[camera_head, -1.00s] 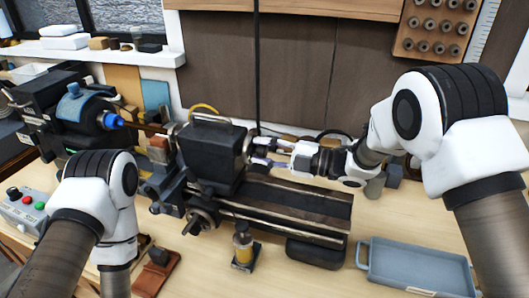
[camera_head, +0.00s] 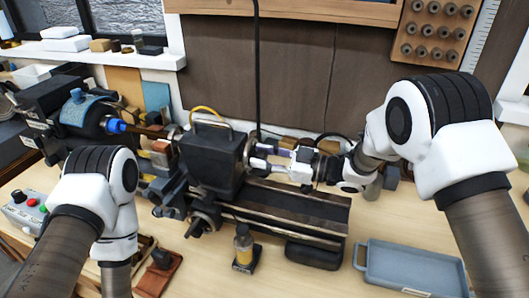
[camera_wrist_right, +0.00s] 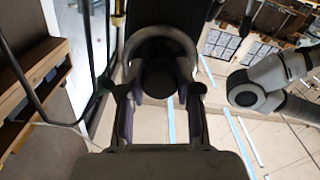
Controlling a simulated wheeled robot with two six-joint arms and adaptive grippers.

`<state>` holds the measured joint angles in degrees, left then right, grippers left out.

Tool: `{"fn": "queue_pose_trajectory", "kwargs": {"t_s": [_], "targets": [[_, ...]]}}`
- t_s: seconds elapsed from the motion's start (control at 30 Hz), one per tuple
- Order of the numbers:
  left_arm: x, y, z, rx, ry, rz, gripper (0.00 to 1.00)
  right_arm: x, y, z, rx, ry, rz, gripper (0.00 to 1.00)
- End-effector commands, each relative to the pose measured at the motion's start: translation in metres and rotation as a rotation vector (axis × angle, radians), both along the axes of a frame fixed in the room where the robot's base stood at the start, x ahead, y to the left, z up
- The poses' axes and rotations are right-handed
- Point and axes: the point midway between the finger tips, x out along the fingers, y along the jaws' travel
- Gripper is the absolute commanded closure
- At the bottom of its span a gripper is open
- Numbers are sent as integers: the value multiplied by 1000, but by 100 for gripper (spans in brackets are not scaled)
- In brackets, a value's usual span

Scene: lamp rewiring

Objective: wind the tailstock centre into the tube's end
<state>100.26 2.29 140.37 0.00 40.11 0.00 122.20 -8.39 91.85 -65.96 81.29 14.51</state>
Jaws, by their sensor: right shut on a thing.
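The lathe's dark tailstock (camera_head: 212,158) stands mid-bench, with a handwheel (camera_head: 250,150) on its right side. The brown tube (camera_head: 153,131) runs from the blue-nosed headstock (camera_head: 88,118) toward the tailstock's left side. Whether the centre touches the tube's end is too small to tell. My right gripper (camera_head: 259,156) comes from the right and is shut on the handwheel. In the right wrist view, the wheel's round rim (camera_wrist_right: 160,33) sits between the two fingers of my right gripper (camera_wrist_right: 160,95). My left arm shows at the left, but its gripper is out of frame.
A blue-grey tray (camera_head: 412,268) lies at the front right. A small oil bottle (camera_head: 243,248) stands in front of the lathe bed (camera_head: 285,212). A control box (camera_head: 25,210) with buttons sits at the left. A dark cable hangs behind the tailstock.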

Motion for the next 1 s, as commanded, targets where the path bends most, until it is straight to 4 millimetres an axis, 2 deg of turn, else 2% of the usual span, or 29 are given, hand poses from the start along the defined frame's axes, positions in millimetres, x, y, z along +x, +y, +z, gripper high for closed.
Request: {"fn": "queue_pose_trajectory", "kwargs": {"t_s": [0.2, 0.5, 1.0], "targets": [[0, 0, 12, 0, 0, 0, 100, 0, 0, 2, 55, 169, 0, 100], [0, 0, 19, 0, 0, 0, 100, 0, 0, 1, 104, 321, 0, 100], [0, 0, 20, 0, 0, 0, 100, 0, 0, 0, 120, 370, 1, 100]]}}
